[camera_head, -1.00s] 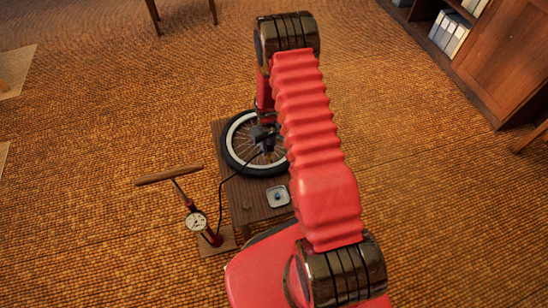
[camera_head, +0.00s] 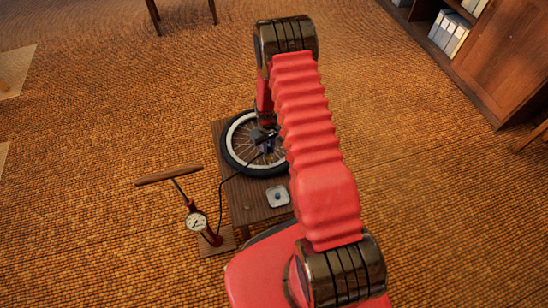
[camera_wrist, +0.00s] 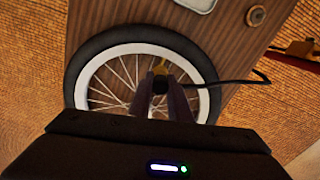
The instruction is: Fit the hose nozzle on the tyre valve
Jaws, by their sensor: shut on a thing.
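The wheel, with a black tyre (camera_head: 228,160) and white rim, lies flat on a wooden stand; its tyre also shows in the wrist view (camera_wrist: 82,62). My gripper (camera_head: 267,148) is above the wheel, and its fingers (camera_wrist: 161,90) show in the wrist view over the spokes. It is shut on the hose nozzle (camera_wrist: 160,68), a dark piece with a yellowish tip. The black hose (camera_wrist: 225,82) leaves it to the right. The tyre valve cannot be made out; whether the nozzle touches it cannot be told.
The wooden stand (camera_head: 240,190) bears a small pale tray (camera_head: 277,197) with a blue thing in it and a small round knob (camera_head: 248,207). A pump (camera_head: 196,222) with a gauge and wide handle stands to the left. A cabinet (camera_head: 510,60) is far right. Open floor surrounds the stand.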

